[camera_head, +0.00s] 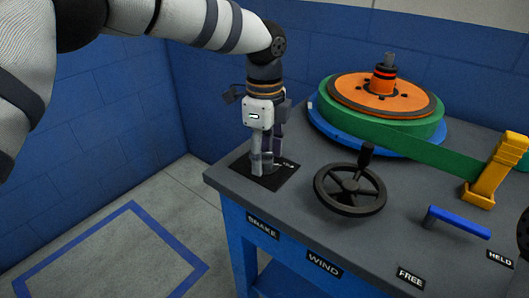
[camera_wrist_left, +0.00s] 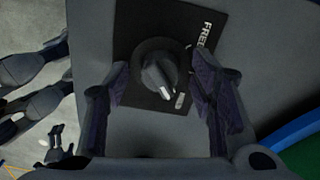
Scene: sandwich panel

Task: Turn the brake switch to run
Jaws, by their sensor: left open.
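The brake switch (camera_wrist_left: 154,72) is a round dark knob with a light grey pointer bar, on a black plate (camera_head: 284,176) at the table's near left corner. In the left wrist view the bar points to the lower right, close to a small pale label (camera_wrist_left: 180,100). The plate (camera_wrist_left: 135,30) also bears the word FREE. My left gripper (camera_head: 264,168) points down over the plate and hides the knob in the head view. In the left wrist view its open fingers (camera_wrist_left: 163,78) stand either side of the knob, with gaps showing.
A black handwheel (camera_head: 350,190) with an upright handle stands just right of my left gripper. Behind it is a green and orange reel (camera_head: 385,95) with a green strip running to a yellow block (camera_head: 495,172). A blue lever (camera_head: 458,222) lies at the front right. Blue walls stand behind.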

